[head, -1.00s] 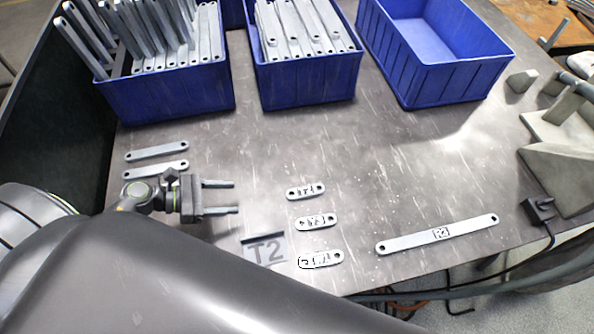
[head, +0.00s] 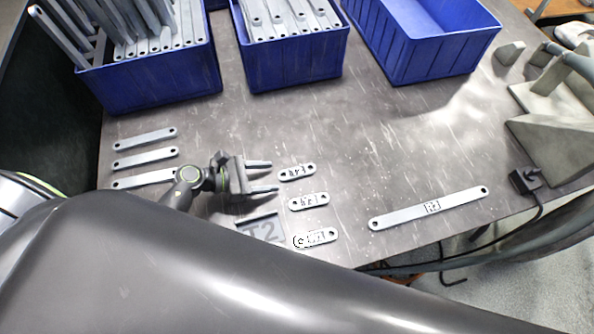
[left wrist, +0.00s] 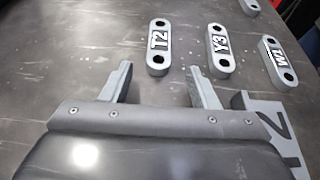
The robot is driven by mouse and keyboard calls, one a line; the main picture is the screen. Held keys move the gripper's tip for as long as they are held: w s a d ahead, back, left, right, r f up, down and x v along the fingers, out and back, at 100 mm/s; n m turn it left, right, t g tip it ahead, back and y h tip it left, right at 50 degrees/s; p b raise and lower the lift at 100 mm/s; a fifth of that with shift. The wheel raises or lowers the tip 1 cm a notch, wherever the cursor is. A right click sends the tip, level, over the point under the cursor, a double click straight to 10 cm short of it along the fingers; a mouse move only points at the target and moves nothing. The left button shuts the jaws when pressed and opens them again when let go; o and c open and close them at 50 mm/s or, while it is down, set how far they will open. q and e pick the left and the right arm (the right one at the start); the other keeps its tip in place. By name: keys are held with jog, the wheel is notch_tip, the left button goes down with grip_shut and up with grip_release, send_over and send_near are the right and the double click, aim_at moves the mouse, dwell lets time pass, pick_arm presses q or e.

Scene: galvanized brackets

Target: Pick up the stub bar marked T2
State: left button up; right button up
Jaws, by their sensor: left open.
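The stub bar marked T2 (left wrist: 158,48) is a short grey bar with rounded ends, a hole at each end and a black-on-white label. In the head view it is the farthest of three stub bars (head: 297,172), lying flat on the table. My left gripper (head: 273,176) is open and low over the table, its fingertips just short of the bar. In the left wrist view the bar lies just beyond the gap between the fingers (left wrist: 158,72), and nothing is between them. My right gripper is not in view.
A grey T2 plate (head: 262,232) is near the front edge. A long bar (head: 428,208) lies right, several plain bars (head: 145,159) left. Blue bins (head: 290,68) stand behind.

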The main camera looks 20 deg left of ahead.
aim_at(288, 174)
pick_arm(q)
jog(key=x, duration=0.4)
jog(key=shift+w+d, duration=0.3)
jog(key=shift+w, duration=0.05)
jog(key=shift+r, duration=0.1)
jog(key=c, duration=1.1)
